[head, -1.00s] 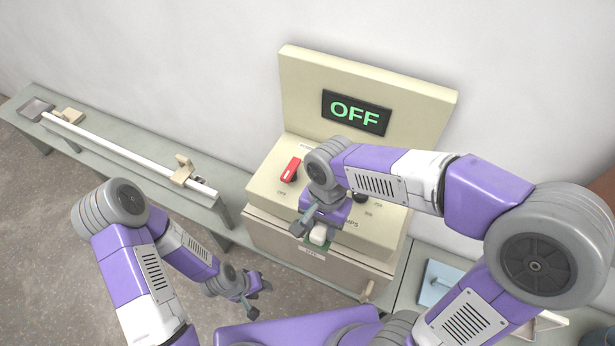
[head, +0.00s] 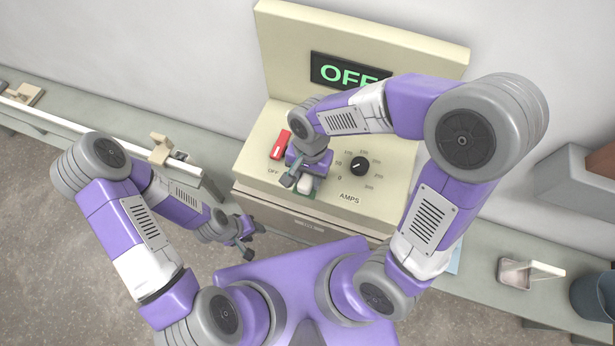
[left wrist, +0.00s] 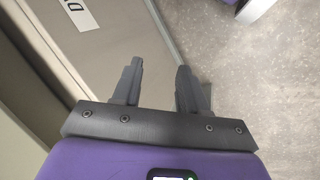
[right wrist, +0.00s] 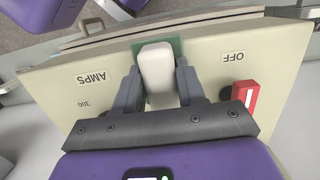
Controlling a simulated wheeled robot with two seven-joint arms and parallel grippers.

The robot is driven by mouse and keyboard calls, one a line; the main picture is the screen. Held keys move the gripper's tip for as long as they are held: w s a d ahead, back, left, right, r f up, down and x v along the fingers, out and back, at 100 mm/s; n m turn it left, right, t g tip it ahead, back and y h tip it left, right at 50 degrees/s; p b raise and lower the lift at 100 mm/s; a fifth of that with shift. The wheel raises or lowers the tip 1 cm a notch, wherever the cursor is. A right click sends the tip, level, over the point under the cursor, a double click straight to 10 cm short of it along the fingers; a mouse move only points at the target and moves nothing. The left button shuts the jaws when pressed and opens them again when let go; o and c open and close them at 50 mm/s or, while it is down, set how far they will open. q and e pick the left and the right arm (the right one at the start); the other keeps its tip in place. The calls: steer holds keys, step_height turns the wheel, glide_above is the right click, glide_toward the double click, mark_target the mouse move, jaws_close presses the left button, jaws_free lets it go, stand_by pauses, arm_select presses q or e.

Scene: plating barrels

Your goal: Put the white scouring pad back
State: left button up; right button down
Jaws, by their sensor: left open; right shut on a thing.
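The white scouring pad (right wrist: 157,68) is a small pale block between the fingers of my right gripper (right wrist: 160,88), which is shut on it. A green patch (right wrist: 177,46) on the control box's sloped top lies behind the pad. In the head view the pad (head: 305,183) is partly covered by my right gripper (head: 302,182), at the front edge of the box between the red switch and the AMPS dial. I cannot tell if it touches the patch. My left gripper (head: 247,238) is open and empty, low in front of the box; its fingers (left wrist: 158,85) also show in its wrist view.
The cream control box (head: 388,200) has a red switch (head: 280,145), a black dial (head: 360,166) and an OFF display (head: 345,73). A tray (head: 515,280), a dark bucket (head: 596,296) and a brown box (head: 575,180) are at right. A rail bench (head: 120,150) runs left.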

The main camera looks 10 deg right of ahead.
steer(key=shift+f, duration=0.6)
steer(key=shift+w, duration=0.1)
steer(key=shift+f, duration=0.1)
steer(key=shift+f, duration=0.15)
steer(key=c, duration=0.7)
jaws_free()
steer(key=shift+o, duration=0.2)
steer(key=shift+r, duration=0.2)
steer(key=shift+r, duration=0.35)
step_height(320, 180, up, 11)
steer(key=w+p, duration=0.1)
steer(key=p, duration=0.1)
steer(key=shift+w+d+r, duration=0.15)
steer(key=shift+d, duration=0.3)
